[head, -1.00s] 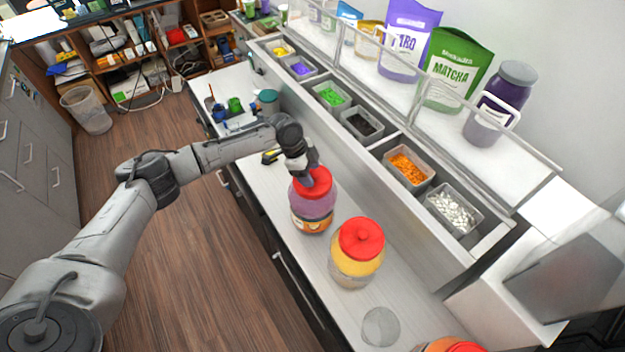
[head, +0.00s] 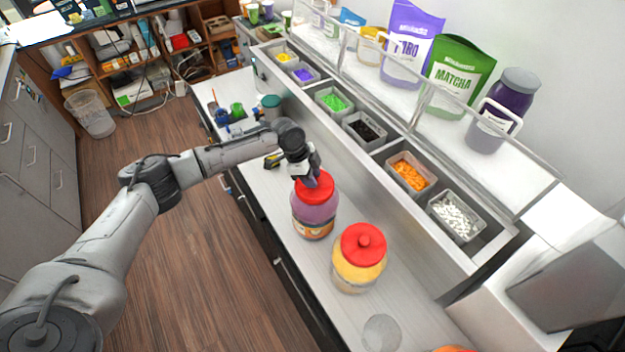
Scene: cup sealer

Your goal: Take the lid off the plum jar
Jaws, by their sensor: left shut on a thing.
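The plum jar (head: 312,218), with purple contents and an orange label, stands upright on the counter in the head view. Its red lid (head: 319,188) sits on its top. My left gripper (head: 311,180) points down from above and is shut on the lid at its middle. The fingers hide the lid's knob and part of its far side. I cannot tell any gap between lid and jar. My right gripper is not in view.
A yellow jar (head: 357,271) with a red lid stands just right of the plum jar. A clear cup (head: 381,333) is nearer the front. Behind runs a raised rail with topping trays (head: 409,172).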

